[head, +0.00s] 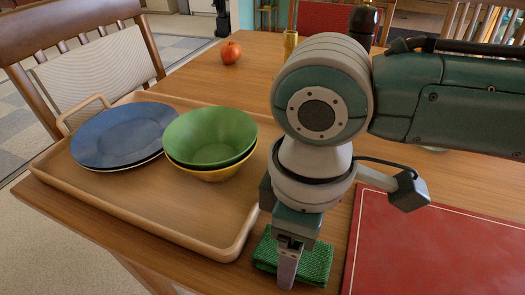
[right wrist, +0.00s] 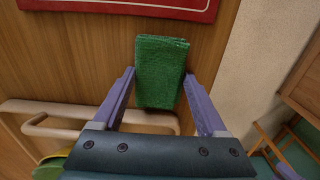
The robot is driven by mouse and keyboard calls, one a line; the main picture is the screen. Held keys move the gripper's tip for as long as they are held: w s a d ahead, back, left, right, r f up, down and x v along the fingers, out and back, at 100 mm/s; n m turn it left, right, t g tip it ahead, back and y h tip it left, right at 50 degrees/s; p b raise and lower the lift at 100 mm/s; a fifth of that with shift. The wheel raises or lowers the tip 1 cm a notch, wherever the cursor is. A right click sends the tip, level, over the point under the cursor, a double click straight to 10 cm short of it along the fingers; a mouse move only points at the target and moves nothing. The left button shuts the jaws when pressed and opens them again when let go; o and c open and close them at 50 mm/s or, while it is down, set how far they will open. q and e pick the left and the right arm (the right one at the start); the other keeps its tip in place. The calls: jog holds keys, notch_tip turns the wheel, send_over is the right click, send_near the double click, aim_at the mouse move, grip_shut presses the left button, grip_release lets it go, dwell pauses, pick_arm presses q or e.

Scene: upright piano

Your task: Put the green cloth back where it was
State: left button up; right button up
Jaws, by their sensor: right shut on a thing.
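The green cloth (head: 318,262) is a folded, textured pad at the front edge of the wooden table, between the tray and the red placemat. My right gripper (head: 287,268) points down at it, with one finger in front of the cloth in the head view. In the right wrist view the cloth (right wrist: 161,70) sits between the two purple fingers of the right gripper (right wrist: 159,78), which is shut on it. Whether the cloth touches the table is hard to tell. My left gripper is not in view.
A wooden tray (head: 110,205) on the left holds blue plates (head: 122,135) and a green bowl (head: 210,137) stacked on a yellow one. A red placemat (head: 440,245) lies to the right. An apple-like fruit (head: 231,52) sits farther back. A chair (head: 85,60) stands at left.

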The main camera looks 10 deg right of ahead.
jog(key=o, duration=1.4)
jog(key=shift+f, duration=0.1)
jog(key=shift+c, duration=0.2)
notch_tip(320, 180, up, 12)
jog(key=f+p, duration=0.1)
jog(key=p, duration=0.3)
jog(key=s+a+m+t+y, duration=0.2)
jog(key=s+a+m+y, duration=0.15)
jog(key=s+a, duration=0.2)
jog(key=s+d+f+m+h, duration=0.1)
jog(key=s+d+m, duration=0.1)
jog(key=d, duration=0.5)
jog(key=s+d+f+m+t+h, duration=0.1)
jog(key=s+d+m+h, duration=0.1)
jog(key=d, duration=0.6)
jog(key=s+m, duration=0.1)
jog(key=s, duration=0.1)
jog(key=shift+s+f+m+t, duration=0.25)
jog(key=shift+s+m+t, duration=0.05)
jog(key=shift+s+m, duration=0.05)
